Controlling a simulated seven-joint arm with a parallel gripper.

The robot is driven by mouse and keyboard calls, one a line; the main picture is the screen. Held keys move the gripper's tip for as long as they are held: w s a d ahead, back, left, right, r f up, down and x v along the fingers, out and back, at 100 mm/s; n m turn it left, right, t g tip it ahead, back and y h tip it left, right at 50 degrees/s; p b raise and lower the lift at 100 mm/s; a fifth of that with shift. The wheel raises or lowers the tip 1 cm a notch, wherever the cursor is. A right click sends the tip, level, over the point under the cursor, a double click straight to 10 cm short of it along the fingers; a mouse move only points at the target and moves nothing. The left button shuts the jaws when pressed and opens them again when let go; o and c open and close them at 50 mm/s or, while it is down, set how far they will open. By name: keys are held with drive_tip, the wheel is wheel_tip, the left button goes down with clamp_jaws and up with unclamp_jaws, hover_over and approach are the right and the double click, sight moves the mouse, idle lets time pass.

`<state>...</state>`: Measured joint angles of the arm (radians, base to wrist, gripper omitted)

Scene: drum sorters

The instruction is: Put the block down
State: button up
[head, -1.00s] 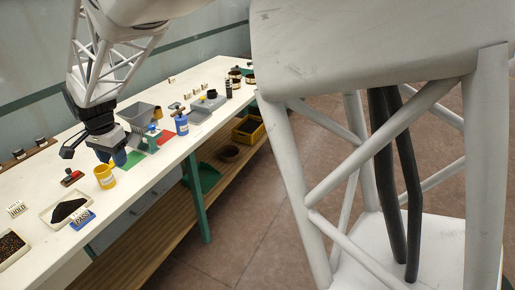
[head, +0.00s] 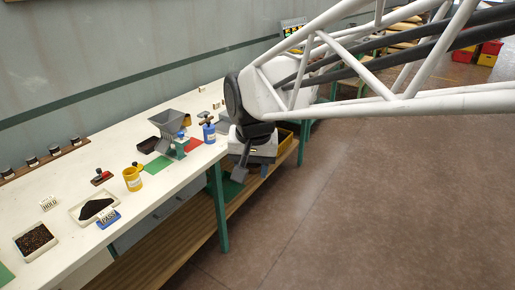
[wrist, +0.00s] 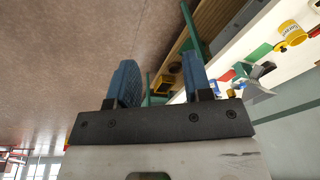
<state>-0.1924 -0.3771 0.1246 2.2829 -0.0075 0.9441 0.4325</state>
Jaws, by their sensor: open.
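The blue PASS block (head: 108,218) sits on the white table beside the tray of black grounds. The white HOLD block (head: 48,204) stands farther left, behind that tray. My gripper (wrist: 160,75) is open, with two blue fingers apart and nothing between them in the wrist view. In the head view it is at the table's front edge, right of the blue bottle and well away from both blocks.
A yellow can (head: 133,179), a grey hopper (head: 172,130) and a blue bottle (head: 209,132) stand on the table (head: 150,205). A tray of black grounds (head: 76,217) and a tray of brown beans (head: 17,246) are at the left. The floor in front is clear.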

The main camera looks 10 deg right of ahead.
drive_tip(key=s+d+f+n, duration=0.1)
drive_tip(key=s+d, duration=0.3)
drive_tip(key=s, duration=0.3)
drive_tip(key=s+d+f+n, duration=0.1)
drive_tip(key=s+d+f, duration=0.1)
drive_tip(key=s+d, duration=0.3)
drive_tip(key=s, duration=0.2)
drive_tip(key=shift+s+n+t+h, duration=0.3)
idle(0.6)
